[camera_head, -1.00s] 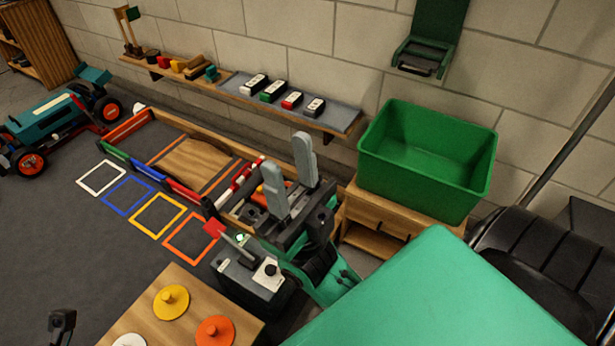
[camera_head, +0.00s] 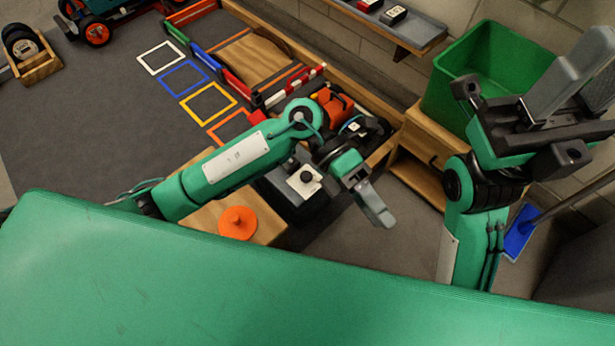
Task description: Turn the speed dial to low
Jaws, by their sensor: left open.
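The speed dial (camera_head: 306,177) is a small black knob on a white plate, on top of a dark grey control box (camera_head: 282,190). The knob's setting is too small to read. My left gripper (camera_head: 377,212) is open and empty, to the right of the box and pointing down, apart from the dial. My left arm crosses in front of the box and hides part of its top. My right gripper (camera_head: 572,78) is raised at the upper right, in front of the green bin, with its grey fingers apart and nothing seen between them.
A wooden table (camera_head: 203,216) bears an orange knobbed disc (camera_head: 238,222) left of the box. A green bin (camera_head: 492,72) stands on a wooden cabinet (camera_head: 425,140). A blue-headed tool (camera_head: 520,232) leans at the right. Open floor lies at the left, with coloured squares.

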